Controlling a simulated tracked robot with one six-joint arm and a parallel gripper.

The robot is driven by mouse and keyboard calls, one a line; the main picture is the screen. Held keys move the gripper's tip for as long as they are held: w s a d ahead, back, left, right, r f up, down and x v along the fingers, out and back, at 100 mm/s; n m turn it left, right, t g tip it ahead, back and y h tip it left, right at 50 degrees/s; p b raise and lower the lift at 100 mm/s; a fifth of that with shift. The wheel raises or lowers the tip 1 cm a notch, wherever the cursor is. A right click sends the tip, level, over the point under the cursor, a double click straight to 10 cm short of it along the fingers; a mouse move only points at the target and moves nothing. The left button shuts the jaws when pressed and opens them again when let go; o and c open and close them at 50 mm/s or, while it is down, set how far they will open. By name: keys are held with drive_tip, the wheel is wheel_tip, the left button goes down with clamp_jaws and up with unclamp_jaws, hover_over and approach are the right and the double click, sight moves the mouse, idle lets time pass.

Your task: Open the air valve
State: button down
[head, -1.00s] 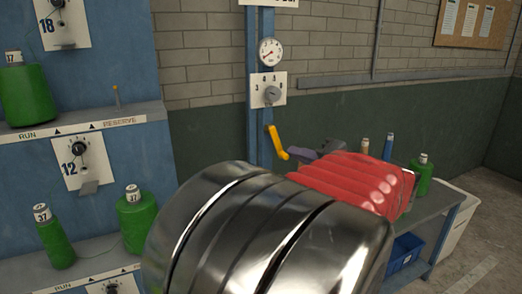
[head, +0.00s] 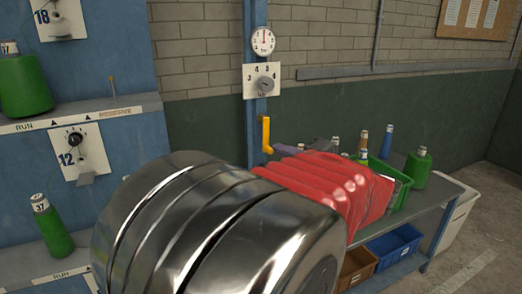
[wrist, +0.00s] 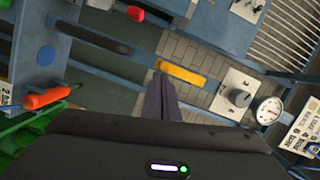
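The yellow valve handle (head: 265,134) hangs almost straight down on the blue post, below the dial plate (head: 262,81) and the round pressure gauge (head: 263,42). The gauge needle points about straight up. The handle also shows in the wrist view (wrist: 181,73). My gripper (head: 278,150) is at the handle's lower end, its tips just right of it. In the wrist view the two dark fingers (wrist: 160,82) lie together and their tips meet the handle's end. I cannot tell whether they touch it. Nothing shows between them.
A grey bench (head: 432,207) at the right holds a green bin (head: 385,172) and several bobbins. Blue (head: 394,243) and brown (head: 357,266) bins stand below. A blue rack with green bobbins (head: 52,230) is at the left.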

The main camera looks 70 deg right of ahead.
drive_tip(key=shift+w+a, duration=0.1)
idle(0.4)
drive_tip(key=s+a, duration=0.3)
drive_tip(key=s, duration=0.8)
drive_tip(key=shift+s+r, duration=0.15)
drive_tip(key=shift+r, duration=0.25)
idle(0.7)
